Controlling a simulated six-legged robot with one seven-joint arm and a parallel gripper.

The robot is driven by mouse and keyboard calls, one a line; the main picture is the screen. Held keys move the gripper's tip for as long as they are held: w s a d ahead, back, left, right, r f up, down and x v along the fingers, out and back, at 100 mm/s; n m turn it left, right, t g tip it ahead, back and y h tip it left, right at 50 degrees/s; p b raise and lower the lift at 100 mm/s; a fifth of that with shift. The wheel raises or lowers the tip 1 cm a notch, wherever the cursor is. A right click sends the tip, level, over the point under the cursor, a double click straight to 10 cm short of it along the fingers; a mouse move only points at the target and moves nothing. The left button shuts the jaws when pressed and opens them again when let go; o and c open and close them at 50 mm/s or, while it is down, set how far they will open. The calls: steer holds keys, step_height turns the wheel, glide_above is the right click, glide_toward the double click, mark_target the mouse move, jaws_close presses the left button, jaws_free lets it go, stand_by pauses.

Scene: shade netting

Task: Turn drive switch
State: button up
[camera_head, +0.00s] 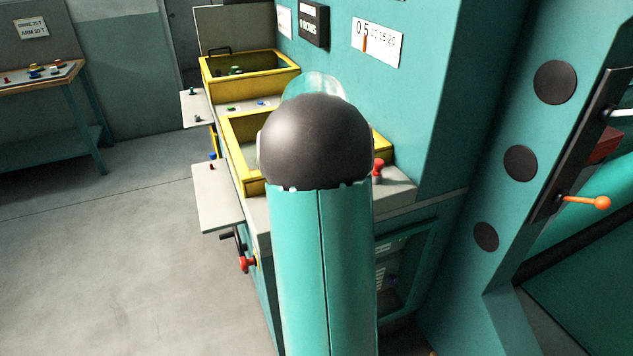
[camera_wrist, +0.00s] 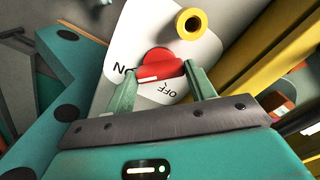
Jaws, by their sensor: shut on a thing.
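In the wrist view, the drive switch is a red knob (camera_wrist: 158,62) on a white plate (camera_wrist: 120,48). The plate's ON and OFF lettering appears turned over, ON left of the knob and OFF below it. A pale stripe shows on the knob's lower left edge; I cannot tell for sure which word it marks. My gripper (camera_wrist: 161,68) has its two green fingers on either side of the knob and is shut on it. In the head view, my arm hides the gripper and the switch.
In the head view, yellow-rimmed bins (camera_head: 250,62) line the bench, a red knob (camera_head: 378,168) stands right of my arm, and an orange-tipped lever (camera_head: 585,201) is far right. Floor at left is clear.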

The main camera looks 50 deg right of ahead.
steer(key=shift+r, duration=0.1)
steer(key=o, duration=1)
step_height(320, 180, up, 14)
steer(key=shift+f, duration=0.15)
stand_by(0.5)
